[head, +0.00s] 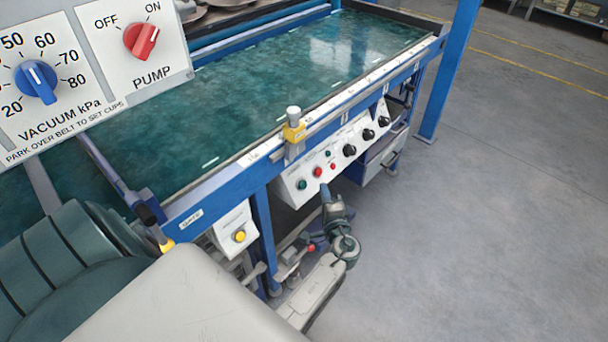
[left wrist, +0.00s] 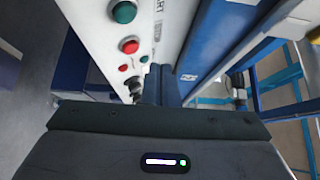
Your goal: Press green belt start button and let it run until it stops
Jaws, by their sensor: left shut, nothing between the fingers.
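The green start button (head: 301,185) sits at the near left end of a white control box under the conveyor's front rail. It also shows at the top of the left wrist view (left wrist: 124,12). A red button (head: 318,171) is beside it, with a small red one and a small green one close by. My left gripper (head: 326,191) is shut and empty, in front of the box and just below the red button. In the left wrist view its fingertips (left wrist: 160,72) are off to the side of the green button. I cannot tell whether they touch the panel.
The dark green belt (head: 200,125) is bare over most of its visible length. Black knobs (head: 349,150) continue along the box. The floor at right is clear.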

